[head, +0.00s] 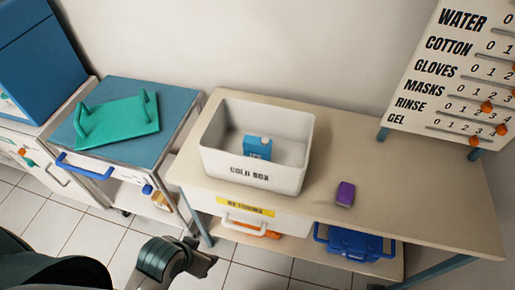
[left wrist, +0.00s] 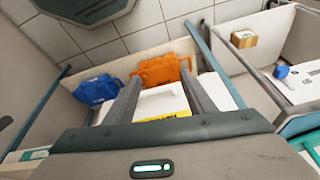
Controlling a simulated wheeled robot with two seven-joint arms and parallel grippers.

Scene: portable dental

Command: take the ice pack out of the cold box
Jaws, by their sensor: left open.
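The white cold box (head: 250,174) stands open-topped on the beige table. A blue block with a white label (head: 257,148), which looks like the ice pack, stands inside it, close to the middle. My left gripper (head: 207,262) is below and in front of the table's front left, apart from the box. In the left wrist view its two fingers (left wrist: 160,80) are spread, with nothing between them. The drawer with a yellow label (left wrist: 165,103) shows beyond them. The cold box and the block cannot be made out in that view. My right gripper is in neither view.
A purple block (head: 345,194) lies on the table right of the box. A blue trolley (head: 175,95) with a green tray (head: 120,118) stands to the left. A label board (head: 450,75) stands at the back right. Under the table are a blue crate (head: 352,243) and an orange item (head: 250,228).

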